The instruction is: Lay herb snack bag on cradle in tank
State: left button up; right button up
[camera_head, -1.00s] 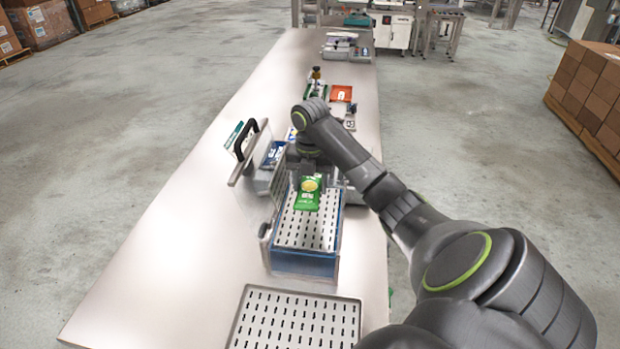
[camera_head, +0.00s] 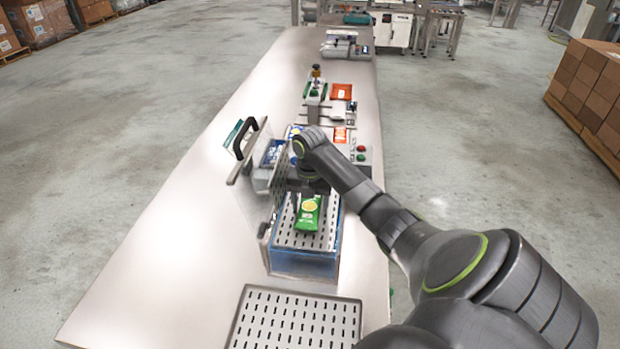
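The fingertips are partly hidden, and I cannot tell whether the bag touches the cradle. My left gripper is not in view.
A clear lid with a black handle (camera_head: 246,139) stands raised at the tank's left. A perforated tray (camera_head: 296,321) lies in front. Behind are a control box with buttons (camera_head: 361,152) and an orange packet (camera_head: 341,91). The table's left side is clear.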

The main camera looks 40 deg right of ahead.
aim_at(310, 202)
jog(key=shift+o, duration=1)
jog(key=shift+r, duration=0.55)
notch_tip(310, 202, up, 3)
jog(key=shift+w+r+b, duration=0.1)
jog(key=shift+b, duration=0.65)
notch_tip(310, 202, up, 6)
jog(key=p, duration=0.4)
jog(key=shift+r+p, duration=1)
jog(key=shift+p, duration=0.4)
